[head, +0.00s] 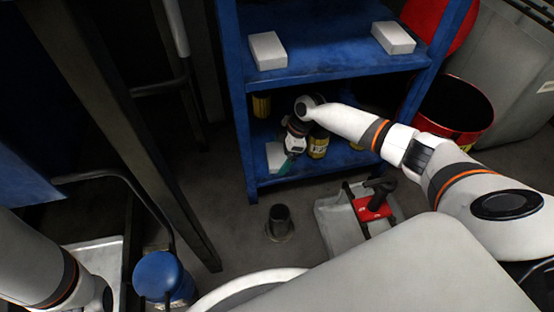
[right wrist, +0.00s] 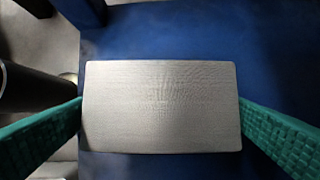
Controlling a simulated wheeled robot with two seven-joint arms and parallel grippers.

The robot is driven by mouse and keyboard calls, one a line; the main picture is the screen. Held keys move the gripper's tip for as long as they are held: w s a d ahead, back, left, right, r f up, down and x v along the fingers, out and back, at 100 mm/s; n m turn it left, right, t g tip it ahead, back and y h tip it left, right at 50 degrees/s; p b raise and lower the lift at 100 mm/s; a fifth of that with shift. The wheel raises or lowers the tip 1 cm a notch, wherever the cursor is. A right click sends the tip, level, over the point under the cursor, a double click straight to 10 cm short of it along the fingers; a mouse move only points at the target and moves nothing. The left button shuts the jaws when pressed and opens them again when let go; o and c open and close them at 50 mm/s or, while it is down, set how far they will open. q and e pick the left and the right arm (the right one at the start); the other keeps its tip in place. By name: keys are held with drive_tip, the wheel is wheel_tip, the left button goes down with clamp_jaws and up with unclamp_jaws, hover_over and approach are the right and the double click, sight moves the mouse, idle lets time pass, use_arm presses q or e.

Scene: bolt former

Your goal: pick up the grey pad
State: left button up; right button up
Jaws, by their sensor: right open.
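A grey pad (head: 275,157) lies on the lower blue shelf, near its front left corner. In the right wrist view the pad (right wrist: 160,82) fills the middle as a flat, light rectangle. My right gripper (head: 286,162) reaches down into the lower shelf at the pad. Its green fingers are open, one by each short side of the pad, and I cannot tell whether they touch it. The right arm partly hides that shelf. Of my left arm only a link shows at the lower left; its gripper is out of view.
The blue shelf unit (head: 330,72) has two more pale pads on its upper board, left (head: 268,50) and right (head: 393,37). Yellow-labelled bottles (head: 318,146) stand close behind my right gripper. A red bin (head: 458,110) is at right, a grey and red case (head: 350,218) on the floor.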

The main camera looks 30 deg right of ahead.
drive_tip(key=c, duration=0.6)
drive_tip(key=shift+r, duration=0.1)
